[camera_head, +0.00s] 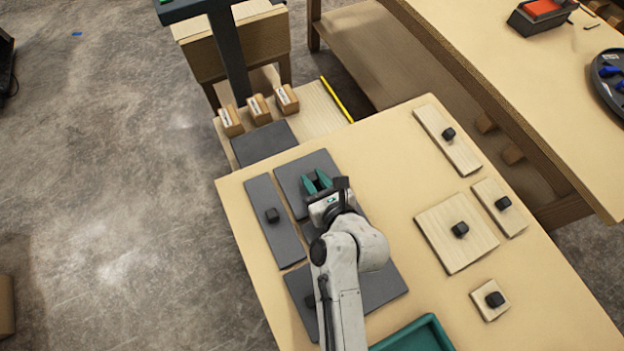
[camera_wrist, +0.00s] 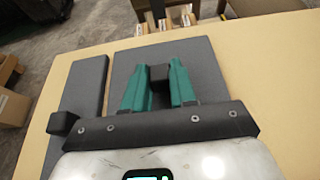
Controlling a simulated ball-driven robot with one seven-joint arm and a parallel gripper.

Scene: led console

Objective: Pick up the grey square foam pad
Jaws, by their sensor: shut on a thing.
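A grey foam pad (camera_head: 294,176), roughly square, lies under my gripper (camera_head: 317,182) at the far left part of the table; my arm hides its near side. In the wrist view the pad (camera_wrist: 207,68) spreads under the teal fingers. My gripper (camera_wrist: 160,68) is shut on the pad's black knob (camera_wrist: 159,77), which shows between the fingers. I cannot tell whether the pad is raised off the table. A long narrow grey pad (camera_head: 274,238) with its own black knob lies just left. More grey pad surface (camera_head: 384,286) shows nearer, partly behind my arm.
Several wooden pads with black knobs, including a large square one (camera_head: 450,250), lie at the right of the table (camera_head: 375,150). A teal tray (camera_head: 421,335) is at the near edge. A low shelf beyond the far edge holds a dark pad (camera_head: 264,145) and small boxes (camera_head: 260,109).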

